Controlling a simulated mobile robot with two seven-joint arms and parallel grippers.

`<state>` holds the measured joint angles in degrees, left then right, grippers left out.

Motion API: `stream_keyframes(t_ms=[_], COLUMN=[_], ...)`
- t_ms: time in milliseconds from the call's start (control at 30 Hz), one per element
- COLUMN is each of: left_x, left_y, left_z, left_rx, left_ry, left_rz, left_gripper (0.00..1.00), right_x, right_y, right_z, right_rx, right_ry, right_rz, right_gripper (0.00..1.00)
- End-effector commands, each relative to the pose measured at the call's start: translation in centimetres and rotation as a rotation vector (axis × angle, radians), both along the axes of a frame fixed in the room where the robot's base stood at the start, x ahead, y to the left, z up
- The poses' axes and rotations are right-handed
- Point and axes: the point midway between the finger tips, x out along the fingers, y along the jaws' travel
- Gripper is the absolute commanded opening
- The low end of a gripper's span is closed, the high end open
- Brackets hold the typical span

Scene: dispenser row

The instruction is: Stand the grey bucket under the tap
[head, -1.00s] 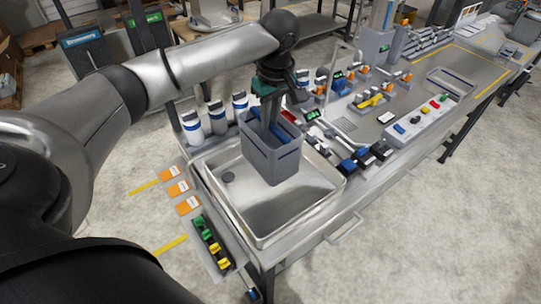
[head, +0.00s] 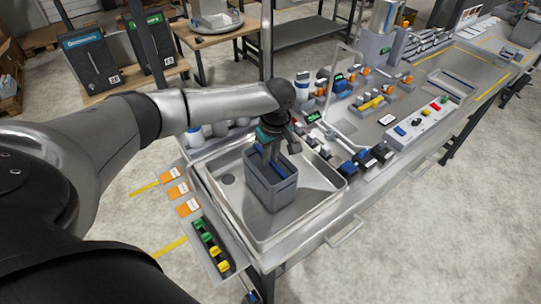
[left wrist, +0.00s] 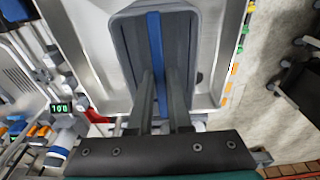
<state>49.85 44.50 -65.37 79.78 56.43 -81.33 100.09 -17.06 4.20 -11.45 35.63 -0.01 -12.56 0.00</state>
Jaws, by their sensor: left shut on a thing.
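The grey bucket (head: 268,192) is a squarish tub with a blue bar (head: 280,167) across its open top. It is upright inside the metal sink, low over the basin floor; I cannot tell whether it touches. My left gripper (head: 271,156) reaches down from above and is shut on the bucket's blue bar. In the left wrist view the fingers (left wrist: 162,78) straddle the blue bar (left wrist: 154,38), with the bucket's grey wall (left wrist: 124,50) around it. A thin bent metal pipe (head: 351,62), possibly the tap, rises behind the sink, right of the bucket. My right gripper is not in view.
The sink's rim (head: 222,208) surrounds the bucket, with bare basin in front and to the right. White bottles (head: 194,137) stand behind my left arm. Black and blue fittings (head: 365,160) line the right edge. Orange cards (head: 187,207) lie left.

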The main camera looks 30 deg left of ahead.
Motion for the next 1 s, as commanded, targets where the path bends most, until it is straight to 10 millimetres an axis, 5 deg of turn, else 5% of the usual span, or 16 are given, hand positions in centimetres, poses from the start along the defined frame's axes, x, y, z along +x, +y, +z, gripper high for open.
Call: stream_keyframes(t_ms=[167,200,433,767,1000], left_x=[0.0,0.0,0.0,0.1,-0.1], left_y=[0.0,0.0,0.0,0.0,-0.5], left_z=[-0.2,-0.2,-0.2,0.1,4.2], left_rx=[0.0,0.0,0.0,0.001,-0.002], left_ry=[-0.001,-0.001,-0.001,-0.001,-0.005], left_rz=[0.001,0.001,0.0,0.0,-0.001], left_gripper=[0.0,0.2,0.46,0.47,0.47], right_x=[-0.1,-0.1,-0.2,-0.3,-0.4], right_y=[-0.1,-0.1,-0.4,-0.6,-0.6], right_z=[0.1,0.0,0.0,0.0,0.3], right_rx=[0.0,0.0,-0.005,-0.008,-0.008], right_ry=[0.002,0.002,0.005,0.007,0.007], right_rz=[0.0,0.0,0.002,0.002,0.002], right_gripper=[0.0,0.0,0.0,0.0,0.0])
